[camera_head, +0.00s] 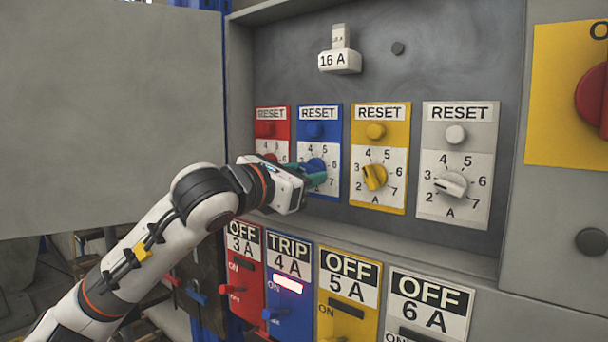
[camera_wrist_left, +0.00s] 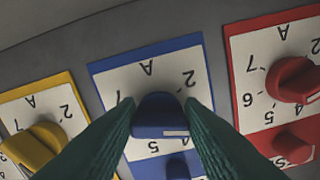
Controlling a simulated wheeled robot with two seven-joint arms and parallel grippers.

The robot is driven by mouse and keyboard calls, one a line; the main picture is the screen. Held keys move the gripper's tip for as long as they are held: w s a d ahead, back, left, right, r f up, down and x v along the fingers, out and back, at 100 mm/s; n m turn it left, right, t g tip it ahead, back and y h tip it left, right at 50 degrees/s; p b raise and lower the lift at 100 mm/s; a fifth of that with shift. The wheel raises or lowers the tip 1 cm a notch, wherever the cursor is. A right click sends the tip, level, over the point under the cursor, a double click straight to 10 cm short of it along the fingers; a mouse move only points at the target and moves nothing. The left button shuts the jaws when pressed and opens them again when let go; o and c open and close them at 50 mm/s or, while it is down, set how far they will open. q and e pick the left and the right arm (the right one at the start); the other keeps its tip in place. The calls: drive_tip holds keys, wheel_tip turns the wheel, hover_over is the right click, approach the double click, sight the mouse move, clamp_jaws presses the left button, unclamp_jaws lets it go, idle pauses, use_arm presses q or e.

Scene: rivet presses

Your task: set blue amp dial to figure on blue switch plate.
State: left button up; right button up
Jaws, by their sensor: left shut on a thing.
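The blue amp dial (camera_head: 317,163) is on the blue panel with a RESET label, second from the left in the head view. My left gripper (camera_head: 316,180) reaches it from the left, its teal fingers shut on the dial. In the left wrist view the dial (camera_wrist_left: 159,112) sits between both fingertips (camera_wrist_left: 160,124), with the scale upside down. A white mark shows on the dial's lower right; which figure it points to is unclear. The blue switch plate (camera_head: 296,312) below reads TRIP 4 A and has a lit pinkish indicator (camera_head: 288,284). My right gripper is not in view.
Red (camera_head: 271,113), yellow (camera_head: 379,203) and white (camera_head: 452,216) dial panels flank the blue one. Red, yellow and white switch plates stand in the lower row. A grey cabinet door (camera_head: 110,110) stands open at left. A 16 A block (camera_head: 339,61) is above.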

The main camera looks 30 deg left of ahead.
use_arm(q)
drive_tip(key=shift+m, duration=0.3)
drive_tip(key=shift+m+b, duration=0.45)
drive_tip(key=shift+m, duration=0.15)
drive_tip(key=m, duration=0.2)
drive_tip(key=shift+a+m+b, duration=0.1)
drive_tip(key=shift+m+b, duration=0.2)
drive_tip(key=m, duration=0.5)
drive_tip(key=shift+a+r, duration=0.1)
drive_tip(key=shift+r, duration=0.05)
drive_tip(key=m, duration=0.5)
drive_tip(key=shift+r+m, duration=0.15)
drive_tip(key=shift+m, duration=0.25)
drive_tip(key=m, duration=0.4)
drive_tip(key=shift+m+p, duration=0.3)
drive_tip(key=shift+m, duration=0.1)
